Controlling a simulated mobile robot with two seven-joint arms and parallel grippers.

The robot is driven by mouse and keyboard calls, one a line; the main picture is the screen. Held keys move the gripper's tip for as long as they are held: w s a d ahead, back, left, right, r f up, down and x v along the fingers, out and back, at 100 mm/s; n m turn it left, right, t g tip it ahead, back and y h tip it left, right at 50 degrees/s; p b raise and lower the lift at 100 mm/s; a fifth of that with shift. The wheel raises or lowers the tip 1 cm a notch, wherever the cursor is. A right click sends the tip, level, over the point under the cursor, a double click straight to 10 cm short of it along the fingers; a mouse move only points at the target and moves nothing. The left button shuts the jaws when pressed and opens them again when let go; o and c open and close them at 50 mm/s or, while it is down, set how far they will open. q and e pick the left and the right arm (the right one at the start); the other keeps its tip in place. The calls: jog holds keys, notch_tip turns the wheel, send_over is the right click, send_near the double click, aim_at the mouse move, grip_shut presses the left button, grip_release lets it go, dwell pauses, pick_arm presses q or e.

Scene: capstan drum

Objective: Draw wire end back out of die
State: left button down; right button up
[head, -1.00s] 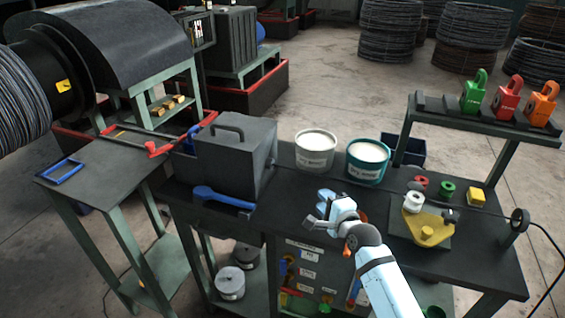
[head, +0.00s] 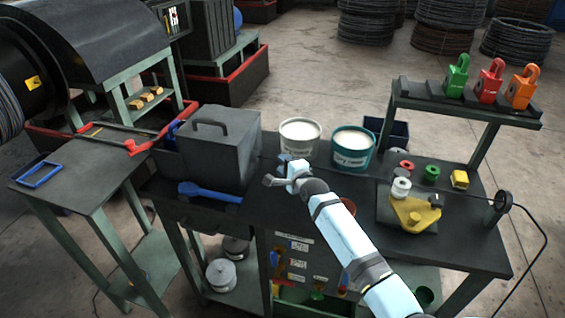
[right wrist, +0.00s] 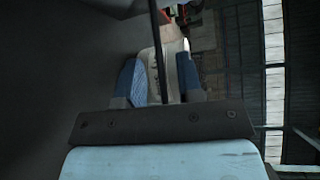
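The grey die box (head: 212,150) with a handle on its lid stands on the dark bench. No die opening can be made out. My right gripper (head: 280,174) is just to the right of the box, at bench height. In the right wrist view its two blue fingers (right wrist: 157,66) stand apart. A thin dark rod, which looks like the wire (right wrist: 154,30), runs lengthwise between them, with visible gaps on both sides. Where the wire's end lies is hidden. My left gripper is out of view.
A white bucket (head: 301,143) and a teal bucket (head: 351,150) stand behind my right gripper. A blue-handled tool (head: 210,194) lies in front of the box. A yellow fixture (head: 413,214) and a roller (head: 503,201) are at the right. Padlocks stand on the shelf (head: 470,108).

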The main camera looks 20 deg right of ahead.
jog(key=shift+w+a+f, duration=0.15)
jog(key=shift+w, duration=0.55)
grip_shut()
